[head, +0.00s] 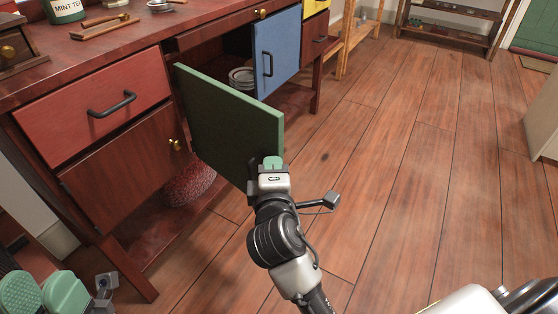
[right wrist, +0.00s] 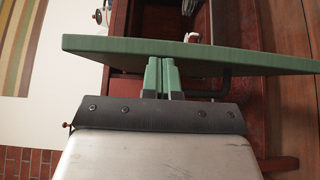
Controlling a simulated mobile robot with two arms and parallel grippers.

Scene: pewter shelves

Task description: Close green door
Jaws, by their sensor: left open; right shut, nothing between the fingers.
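In the right wrist view the green door (right wrist: 260,58) runs edge-on across the picture. A dark handle (right wrist: 226,84) shows on its near side. My right gripper (head: 272,163) is shut and empty at the door's lower right corner. Its fingers (right wrist: 162,75) reach up to the door's near side and seem to touch it, though contact is not certain. My left gripper (head: 45,293) is open at the lower left, away from the door.
The blue door (head: 277,55) stands to the right of the open compartment, with stacked dishes (head: 242,78) behind the green door. A red drawer (head: 95,95) and brown door (head: 125,170) are at left. A reddish rounded object (head: 188,184) sits below. The wooden floor (head: 400,150) at right is clear.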

